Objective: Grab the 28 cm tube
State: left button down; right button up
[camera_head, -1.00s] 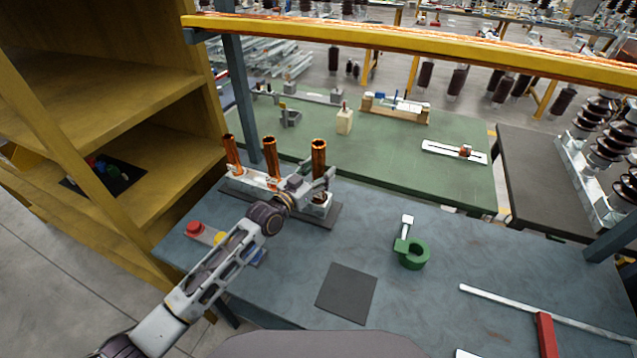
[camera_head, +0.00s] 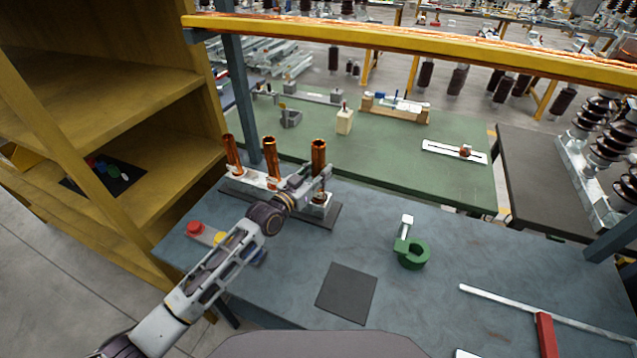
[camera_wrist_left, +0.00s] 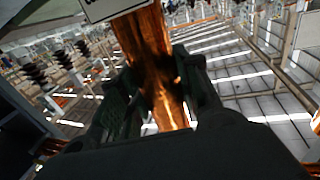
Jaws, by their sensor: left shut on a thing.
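Three upright copper tubes stand on a pale rack at the back left of the blue-grey table: a left tube (camera_head: 231,153), a middle tube (camera_head: 271,160) and a right tube (camera_head: 319,153). I cannot read which one is 28 cm. My left gripper (camera_head: 321,183) is shut on the right tube, around its lower part. In the left wrist view this copper tube (camera_wrist_left: 150,55) runs between the dark fingers (camera_wrist_left: 160,98). A white label, cut off by the frame, shows at the top there. My right gripper is not in view.
A dark square mat (camera_head: 346,292) lies on the table, with a green clamp-like part (camera_head: 412,256) to its right. A red-handled tool (camera_head: 546,335) lies at the front right. A yellow shelf (camera_head: 110,85) stands at the left. A yellow beam (camera_head: 430,42) crosses above the back.

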pick_arm(q)
jog(key=shift+w+r, duration=0.1)
jog(key=shift+r, duration=0.25)
